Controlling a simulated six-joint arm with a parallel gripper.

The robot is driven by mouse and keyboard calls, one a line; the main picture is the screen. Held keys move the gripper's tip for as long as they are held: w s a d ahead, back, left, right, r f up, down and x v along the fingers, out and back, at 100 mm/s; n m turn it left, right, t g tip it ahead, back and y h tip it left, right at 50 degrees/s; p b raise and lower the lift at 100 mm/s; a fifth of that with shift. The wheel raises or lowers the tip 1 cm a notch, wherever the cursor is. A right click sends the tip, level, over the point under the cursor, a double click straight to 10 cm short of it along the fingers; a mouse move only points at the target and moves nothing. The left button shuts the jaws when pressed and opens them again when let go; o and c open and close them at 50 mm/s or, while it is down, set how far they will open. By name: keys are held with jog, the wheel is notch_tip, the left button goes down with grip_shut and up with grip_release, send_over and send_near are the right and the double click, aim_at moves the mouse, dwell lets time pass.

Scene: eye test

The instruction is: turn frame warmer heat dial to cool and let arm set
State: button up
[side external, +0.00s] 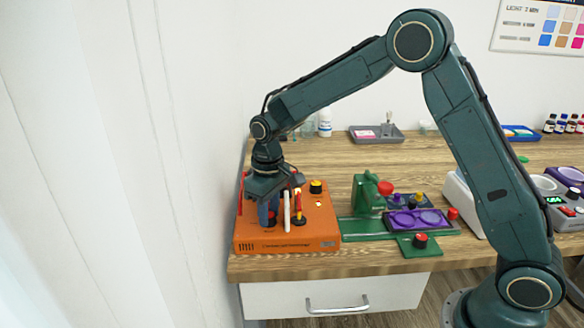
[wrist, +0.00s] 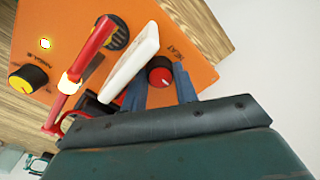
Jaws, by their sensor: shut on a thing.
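The frame warmer is an orange box (side external: 285,243) at the left end of the bench; its top (wrist: 205,72) fills much of the wrist view. The red heat dial (wrist: 161,76), lettered HEAT, sits between the two blue fingers of my gripper (wrist: 159,84), which is shut on it. In the side view my gripper (side external: 266,212) points down over the warmer's left part and mostly hides the dial. A white upright piece (wrist: 133,66) stands close beside the fingers. A red arm with a pale band (wrist: 82,62) lies beyond it. The dial's pointer setting is too small to read.
A yellow-topped dial (side external: 316,187) and another dial (wrist: 28,78) are on the warmer, near a glowing light (wrist: 45,43). A green device (side external: 368,195) and a purple tray (side external: 447,225) stand to the right. A grey tray (side external: 395,137) lies behind.

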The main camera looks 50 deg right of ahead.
aim_at(270, 214)
jog(key=o, duration=1)
jog(key=shift+r, duration=0.15)
jog(key=shift+d+r, duration=0.15)
jog(key=shift+r, duration=3.25)
jog(key=shift+d+r, duration=0.1)
jog(key=shift+r, duration=3.3)
